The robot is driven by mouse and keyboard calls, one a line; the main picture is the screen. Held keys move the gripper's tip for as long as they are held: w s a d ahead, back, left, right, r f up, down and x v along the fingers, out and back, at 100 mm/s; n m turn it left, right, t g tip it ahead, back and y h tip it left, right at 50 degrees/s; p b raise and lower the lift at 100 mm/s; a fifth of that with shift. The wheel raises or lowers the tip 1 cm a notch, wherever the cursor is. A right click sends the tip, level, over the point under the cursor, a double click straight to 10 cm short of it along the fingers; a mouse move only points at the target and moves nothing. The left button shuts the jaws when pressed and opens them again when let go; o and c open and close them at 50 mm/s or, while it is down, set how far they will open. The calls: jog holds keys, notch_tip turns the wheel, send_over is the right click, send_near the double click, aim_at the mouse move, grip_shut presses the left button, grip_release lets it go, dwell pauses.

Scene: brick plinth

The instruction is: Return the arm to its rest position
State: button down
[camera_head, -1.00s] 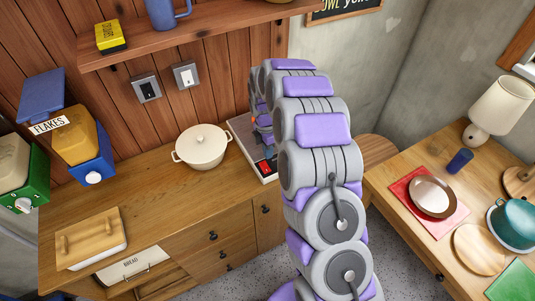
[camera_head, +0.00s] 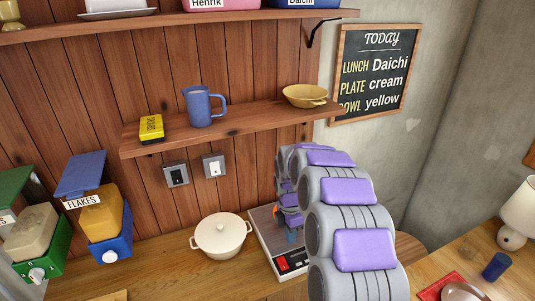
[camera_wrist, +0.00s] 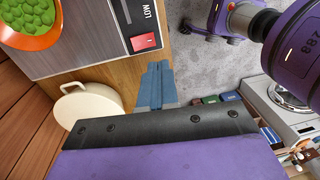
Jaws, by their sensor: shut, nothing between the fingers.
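My arm, grey with purple panels, rises at the lower right of the head view and bends over toward the back of the counter. My gripper (camera_wrist: 158,68) shows in the wrist view as two blue fingers close together, shut and empty. It hangs in the air beside the counter's edge, close to the grey appliance (camera_wrist: 95,30) with a red switch and the word LOW. In the head view the arm hides much of this appliance (camera_head: 284,262).
A cream lidded pot (camera_head: 221,236) stands left of the appliance. An orange bowl of green pieces (camera_wrist: 30,22) sits on the appliance. A shelf (camera_head: 235,122) holds a blue jug (camera_head: 200,107) and a yellow bowl (camera_head: 305,95). A chalkboard (camera_head: 370,72) hangs right. Cereal dispensers (camera_head: 105,215) stand left.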

jog(key=s+r+m+b, duration=0.1)
jog(key=s+r+m, duration=0.4)
jog(key=s, duration=0.4)
jog(key=s+r+m, duration=0.5)
jog(key=s, duration=0.4)
jog(key=s+m+b, duration=0.1)
jog(key=s+m, duration=1)
jog(key=s, duration=1.1)
jog(key=shift+s+d+m+g+b, duration=0.15)
jog(key=shift+s+m+g+b, duration=0.15)
jog(key=shift+b, duration=0.1)
jog(key=shift+d+r, duration=0.1)
jog(key=shift+d, duration=0.3)
